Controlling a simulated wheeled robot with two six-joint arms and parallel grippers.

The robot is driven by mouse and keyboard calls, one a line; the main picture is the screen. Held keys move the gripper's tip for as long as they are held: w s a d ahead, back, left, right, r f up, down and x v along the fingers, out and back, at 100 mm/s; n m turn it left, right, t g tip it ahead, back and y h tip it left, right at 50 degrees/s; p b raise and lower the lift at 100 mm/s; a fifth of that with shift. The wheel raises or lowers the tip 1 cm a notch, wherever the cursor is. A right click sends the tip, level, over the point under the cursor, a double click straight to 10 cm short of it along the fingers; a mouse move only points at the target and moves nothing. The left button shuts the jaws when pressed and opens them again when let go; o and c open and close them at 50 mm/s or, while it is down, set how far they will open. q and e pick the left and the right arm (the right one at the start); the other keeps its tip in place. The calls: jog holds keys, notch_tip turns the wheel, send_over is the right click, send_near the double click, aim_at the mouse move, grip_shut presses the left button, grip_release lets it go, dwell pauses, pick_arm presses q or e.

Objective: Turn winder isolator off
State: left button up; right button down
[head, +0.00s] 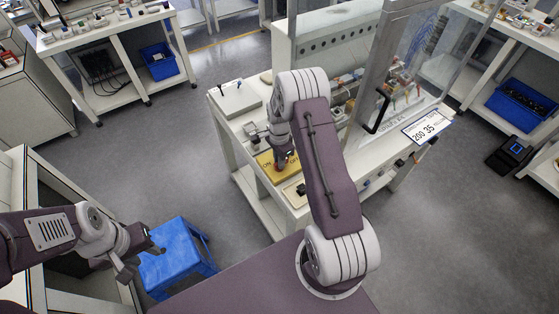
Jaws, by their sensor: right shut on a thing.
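The winder isolator (266,172) is a yellow plate marked "ON" on its left, on the white machine's near ledge. Lettering on its right is partly hidden by my arm. My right gripper (282,160) points down over the middle of the plate and is shut on the isolator's small red-orange handle. The jaws and wrist cover most of the handle, so I cannot tell which way it points. My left gripper (143,266) hangs empty at the lower left, well away from the isolator, with its fingers apart.
The white machine (240,103) has a glazed guard with a black door handle (377,112) and a label reading "200 35" (427,127). A blue stool (178,262) stands beside my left gripper. Benches with blue bins line the back and right.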

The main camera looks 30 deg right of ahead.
jog(key=shift+w+r, duration=0.1)
dwell(0.4)
jog(key=c, duration=1.4)
grip_release()
jog(key=shift+a, duration=0.1)
jog(key=shift+r, duration=0.1)
notch_tip(320, 180, up, 9)
jog(key=b, duration=0.1)
